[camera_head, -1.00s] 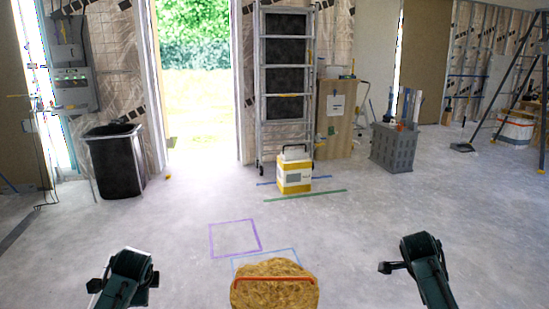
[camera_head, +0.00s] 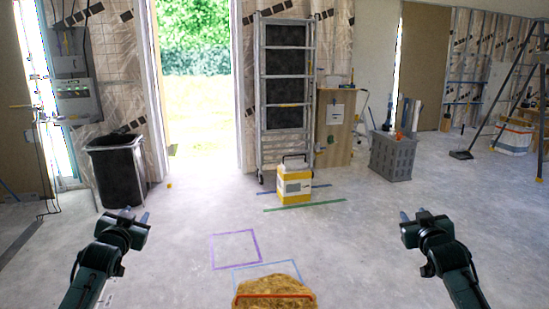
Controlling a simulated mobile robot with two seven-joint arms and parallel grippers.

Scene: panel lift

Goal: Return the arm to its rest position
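My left gripper (camera_head: 134,217) is raised at the lower left, its two fingertips apart with nothing between them. My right gripper (camera_head: 415,215) is raised at the lower right, its two fingertips also apart and empty. A brown, rough-textured round thing (camera_head: 274,286) with a red band or handle across it sits at the bottom centre, between the two arms and touched by neither. Its lower part is cut off by the picture edge.
A purple square (camera_head: 235,233) and a blue outline (camera_head: 266,264) mark the floor. A yellow-and-white container (camera_head: 294,184) stands near a green floor line (camera_head: 305,206). A black bin (camera_head: 117,172), ladder cart (camera_head: 260,100) and grey crate (camera_head: 392,157) stand further back. The mid floor is clear.

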